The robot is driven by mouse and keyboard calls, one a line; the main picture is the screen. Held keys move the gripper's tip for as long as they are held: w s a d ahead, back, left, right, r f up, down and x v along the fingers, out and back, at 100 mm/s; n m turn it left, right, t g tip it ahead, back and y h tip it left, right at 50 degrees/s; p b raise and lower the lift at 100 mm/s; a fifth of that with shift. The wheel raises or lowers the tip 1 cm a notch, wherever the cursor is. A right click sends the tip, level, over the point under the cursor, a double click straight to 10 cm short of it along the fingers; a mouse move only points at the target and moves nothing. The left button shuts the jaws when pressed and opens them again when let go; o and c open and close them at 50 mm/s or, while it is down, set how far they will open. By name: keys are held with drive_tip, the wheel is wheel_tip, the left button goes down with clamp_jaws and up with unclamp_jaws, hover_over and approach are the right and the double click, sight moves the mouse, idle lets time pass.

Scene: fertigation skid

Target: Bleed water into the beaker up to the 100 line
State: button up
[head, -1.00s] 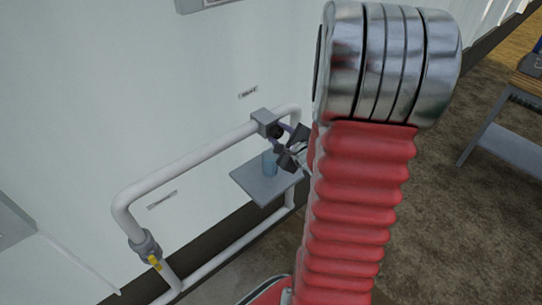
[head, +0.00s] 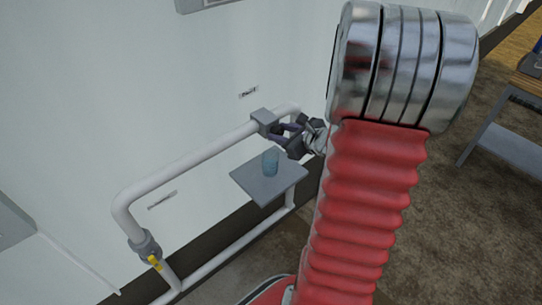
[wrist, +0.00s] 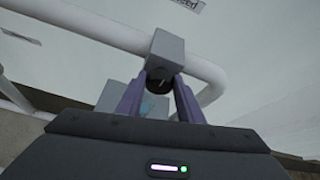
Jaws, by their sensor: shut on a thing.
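The grey bleed valve block (head: 264,121) sits on the white pipe, above the small shelf. Its round black knob (wrist: 159,73) shows in the wrist view on the block (wrist: 168,48). My gripper (head: 284,131) is at the knob; in the wrist view its two purple fingers (wrist: 159,84) are closed on the knob from both sides. The blue-tinted beaker (head: 270,162) stands upright on the grey shelf (head: 250,182), below the block. Its level and marks are too small to read. In the wrist view the beaker (wrist: 153,106) is mostly hidden behind the gripper.
The white pipe (head: 185,162) runs along the pale wall. A yellow-handled valve (head: 153,262) is on its lower left part. A small label (head: 248,92) is on the wall above the block. A bench (head: 505,150) stands at the far right.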

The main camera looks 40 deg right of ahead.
drive_tip(key=shift+a+f, duration=0.1)
drive_tip(key=shift+a, duration=0.05)
drive_tip(key=o, duration=1.1)
drive_tip(key=v, duration=1.3)
drive_tip(key=shift+s+r, duration=0.2)
drive_tip(key=shift+s, duration=0.15)
